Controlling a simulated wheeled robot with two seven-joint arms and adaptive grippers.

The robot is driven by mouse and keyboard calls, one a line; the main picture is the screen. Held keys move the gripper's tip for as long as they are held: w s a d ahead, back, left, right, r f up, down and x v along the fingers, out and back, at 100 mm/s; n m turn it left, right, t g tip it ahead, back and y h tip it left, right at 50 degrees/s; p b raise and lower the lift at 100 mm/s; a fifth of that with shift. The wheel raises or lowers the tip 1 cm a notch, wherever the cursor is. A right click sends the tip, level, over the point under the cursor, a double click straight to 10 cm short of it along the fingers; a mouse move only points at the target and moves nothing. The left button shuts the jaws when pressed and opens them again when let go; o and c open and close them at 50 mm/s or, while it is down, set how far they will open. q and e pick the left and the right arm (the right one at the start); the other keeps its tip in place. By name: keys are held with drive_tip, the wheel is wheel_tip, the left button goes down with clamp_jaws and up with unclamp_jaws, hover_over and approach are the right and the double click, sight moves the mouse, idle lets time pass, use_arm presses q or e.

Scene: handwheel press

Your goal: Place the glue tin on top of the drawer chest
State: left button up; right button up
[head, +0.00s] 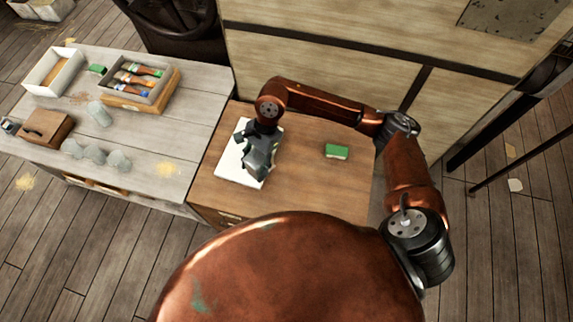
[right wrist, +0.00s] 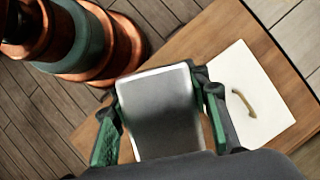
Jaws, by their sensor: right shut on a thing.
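My right gripper (head: 260,165) is over the left part of a brown wooden chest (head: 310,190) with a drawer front below its top. In the right wrist view, its green-padded fingers (right wrist: 160,112) are shut on a grey, smooth, box-like metal tin (right wrist: 158,100), which I take as the glue tin. In the head view the gripper mostly hides the tin. I cannot tell whether the tin touches the surface below it. My left gripper is not in view.
A white square sheet or board (head: 233,166) lies under the gripper, with a small brass curved piece (right wrist: 243,104) on it. A green block (head: 337,151) lies to the right. The grey bench (head: 190,125) at left holds a crate of bottles (head: 138,80), glass jars (head: 96,153) and a wooden box (head: 46,127).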

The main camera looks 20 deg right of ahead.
wheel_tip(320, 180, down, 12)
drive_tip(key=w+d+m+t+b, duration=0.15)
drive_tip(key=m+t+b, duration=0.3)
drive_tip(key=m, duration=0.65)
drive_tip(key=m+b, duration=0.1)
drive_tip(key=b, duration=0.3)
hover_over(289, 176)
drive_tip(key=s, duration=0.2)
drive_tip(key=shift+h, duration=0.3)
drive_tip(key=f, duration=1)
drive_tip(key=shift+w+d, duration=0.1)
drive_tip(key=shift+w, duration=0.15)
drive_tip(key=shift+w+d+f, duration=0.1)
drive_tip(key=shift+d+f, duration=0.35)
drive_tip(key=shift+f, duration=0.15)
use_arm(q)
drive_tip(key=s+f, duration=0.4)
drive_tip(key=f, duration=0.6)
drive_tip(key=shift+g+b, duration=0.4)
drive_tip(key=shift+b, duration=0.05)
use_arm(e)
drive_tip(key=shift+d+f, duration=0.15)
drive_tip(key=shift+f, duration=1.45)
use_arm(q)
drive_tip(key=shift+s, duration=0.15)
use_arm(e)
drive_tip(key=shift+f, duration=0.1)
drive_tip(key=o, duration=1.6)
drive_tip(key=shift+o, duration=0.2)
